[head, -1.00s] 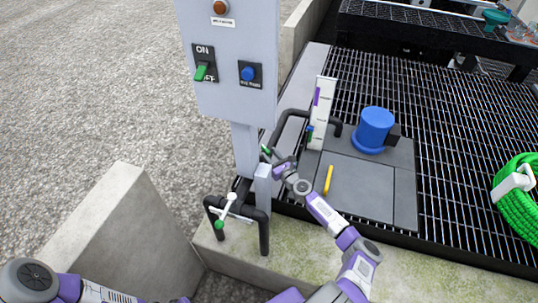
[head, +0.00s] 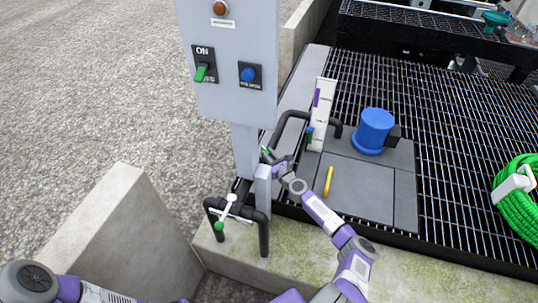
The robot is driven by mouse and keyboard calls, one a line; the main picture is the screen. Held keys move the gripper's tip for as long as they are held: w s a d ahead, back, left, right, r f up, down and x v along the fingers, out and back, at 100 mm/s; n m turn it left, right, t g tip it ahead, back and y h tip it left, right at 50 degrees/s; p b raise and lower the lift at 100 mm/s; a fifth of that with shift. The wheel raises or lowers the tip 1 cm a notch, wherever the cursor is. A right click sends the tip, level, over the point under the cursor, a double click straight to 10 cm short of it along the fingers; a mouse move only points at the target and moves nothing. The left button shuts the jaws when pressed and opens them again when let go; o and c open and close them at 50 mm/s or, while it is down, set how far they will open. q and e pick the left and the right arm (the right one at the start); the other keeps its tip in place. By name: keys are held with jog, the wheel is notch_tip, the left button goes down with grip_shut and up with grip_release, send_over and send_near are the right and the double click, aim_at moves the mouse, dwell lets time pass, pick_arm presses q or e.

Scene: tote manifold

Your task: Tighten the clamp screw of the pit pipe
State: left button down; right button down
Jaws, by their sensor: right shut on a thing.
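The black pit pipe (head: 290,117) arches behind the post of the grey control box, beside the white gauge board. My right gripper (head: 269,158) is low beside the post, at the near end of this pipe. It is shut on a small green-ended part, which looks like the clamp screw (head: 264,150). The gripper and post hide most of that part, so its turn cannot be read. My left arm shows at the lower left edge, but its gripper is not in view.
The grey control box (head: 228,70) has a green switch lever and a blue button. A front black pipe (head: 263,235) carries a white lever with a green end (head: 220,226). A blue motor (head: 374,130), yellow handle (head: 328,181) and green hose (head: 515,205) are to the right.

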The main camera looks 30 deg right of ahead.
jog(key=shift+a+m+h+p, duration=0.15)
jog(key=shift+m+h+p, duration=0.2)
jog(key=shift+m+h, duration=0.45)
jog(key=shift+h, duration=0.3)
jog(key=c, duration=1.1)
grip_release()
